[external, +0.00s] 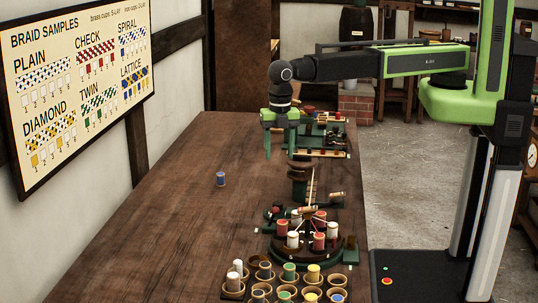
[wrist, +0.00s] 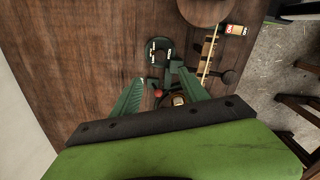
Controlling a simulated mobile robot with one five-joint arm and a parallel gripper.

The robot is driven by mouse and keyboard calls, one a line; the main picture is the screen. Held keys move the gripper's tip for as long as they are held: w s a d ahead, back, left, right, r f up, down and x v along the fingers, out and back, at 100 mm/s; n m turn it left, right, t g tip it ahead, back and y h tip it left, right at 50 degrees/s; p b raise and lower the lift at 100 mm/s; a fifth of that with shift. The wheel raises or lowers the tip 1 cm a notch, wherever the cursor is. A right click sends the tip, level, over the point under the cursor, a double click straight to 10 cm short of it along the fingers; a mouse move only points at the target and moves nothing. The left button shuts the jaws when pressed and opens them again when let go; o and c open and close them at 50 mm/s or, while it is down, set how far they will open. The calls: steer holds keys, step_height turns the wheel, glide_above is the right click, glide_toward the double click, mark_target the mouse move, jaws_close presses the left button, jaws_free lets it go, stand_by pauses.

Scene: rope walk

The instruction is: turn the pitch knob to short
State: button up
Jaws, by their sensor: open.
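A dark green round dial with small white marks (wrist: 158,50) lies on the bench in the wrist view, just beyond my fingertips. It appears to be the pitch knob's dial; its lettering is too small to read, so I cannot tell its setting. A small red ball (wrist: 158,93) sits between my fingers in that view, and in the external view a red ball (external: 275,210) shows on the dark green base by the braiding machine. My gripper (external: 280,150) points down above the bench, its two green fingers spread and empty. No contact with the dial shows.
A round wooden post (wrist: 203,10) stands beside the dial, with a rope and a red-and-white block (wrist: 235,30). The bobbin carousel (external: 300,262) and several cups (external: 233,291) are nearer the camera.

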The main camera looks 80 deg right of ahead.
mark_target(278, 202)
step_height(278, 202, down, 17)
steer(key=b, duration=1.6)
steer(key=shift+w, duration=0.15)
steer(key=shift+c, duration=0.4)
